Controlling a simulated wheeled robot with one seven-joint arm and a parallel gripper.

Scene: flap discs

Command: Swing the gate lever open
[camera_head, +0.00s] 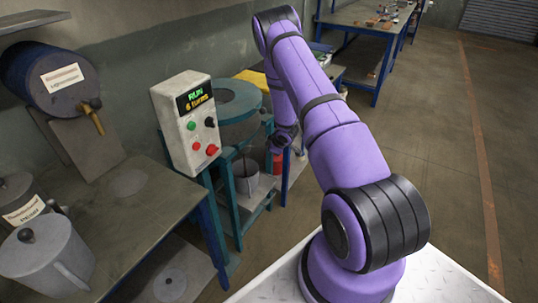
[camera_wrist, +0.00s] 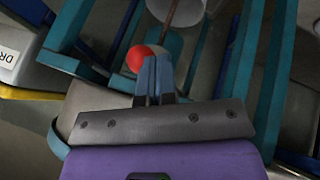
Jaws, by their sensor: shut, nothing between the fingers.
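The gate lever's red ball knob (camera_wrist: 144,58) shows in the wrist view, just left of my fingertips. A thin brown rod (camera_wrist: 170,22) runs up from beside it, in front of a pale bucket (camera_wrist: 176,8). My gripper (camera_wrist: 154,62) is shut and empty, its blue fingers overlapping the knob's right edge; I cannot tell whether they touch it. In the head view my gripper (camera_head: 284,140) hangs beside the teal machine stand (camera_head: 245,185), its fingers too small to make out. A red patch (camera_head: 277,163) shows just below it; I cannot tell whether this is the knob.
A control box (camera_head: 187,122) reading "RUN 6 turns" stands left of the round teal machine (camera_head: 238,105). A grey bucket (camera_head: 246,177) sits under the machine. Teal frame bars (camera_wrist: 262,75) flank my gripper in the wrist view. The floor (camera_head: 450,150) at right is clear.

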